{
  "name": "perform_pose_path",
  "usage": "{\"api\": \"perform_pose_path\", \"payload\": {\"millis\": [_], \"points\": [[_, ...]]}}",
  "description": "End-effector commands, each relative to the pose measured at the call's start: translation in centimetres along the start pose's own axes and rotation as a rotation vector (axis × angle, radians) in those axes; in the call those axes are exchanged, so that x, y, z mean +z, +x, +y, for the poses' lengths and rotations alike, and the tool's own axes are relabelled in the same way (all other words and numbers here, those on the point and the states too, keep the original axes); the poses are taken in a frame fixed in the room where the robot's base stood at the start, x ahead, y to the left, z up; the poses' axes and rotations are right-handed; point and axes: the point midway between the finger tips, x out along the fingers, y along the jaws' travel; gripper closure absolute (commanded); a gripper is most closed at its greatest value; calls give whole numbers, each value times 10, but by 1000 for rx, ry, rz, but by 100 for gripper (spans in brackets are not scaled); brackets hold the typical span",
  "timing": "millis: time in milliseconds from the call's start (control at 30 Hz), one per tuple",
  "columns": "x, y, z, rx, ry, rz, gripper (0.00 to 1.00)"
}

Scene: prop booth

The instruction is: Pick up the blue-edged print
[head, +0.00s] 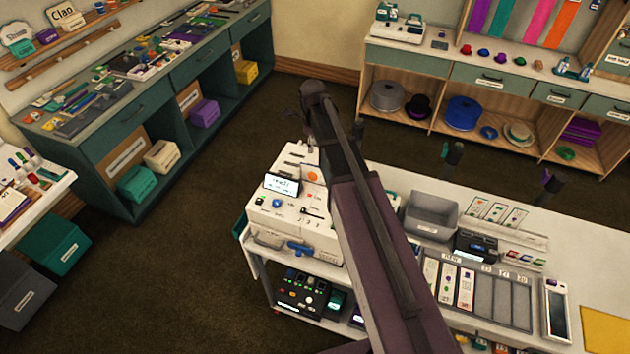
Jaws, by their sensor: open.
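Several narrow print strips (448,284) with small coloured pictures lie in the slots of a grey sorting tray (519,309) on the white counter. More small cards (493,212) lie in a row farther back on the same counter. They are too small to tell which one has a blue edge. My arm crosses the middle of the view. My gripper (289,114) shows small and dark at its far end, left of the wrist, open and apart from the prints. Its fingertips are hard to make out.
A white printer-like machine (290,215) with a small screen stands at the counter's left end. Brown floor (190,280) is clear to the left.

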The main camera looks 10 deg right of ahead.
Motion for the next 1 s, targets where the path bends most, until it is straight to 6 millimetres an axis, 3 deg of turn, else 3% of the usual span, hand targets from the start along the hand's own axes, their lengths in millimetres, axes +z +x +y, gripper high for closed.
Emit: {"api": "perform_pose_path", "payload": {"millis": [1000], "points": [[-2,74,-1,0,2,0,54]]}}
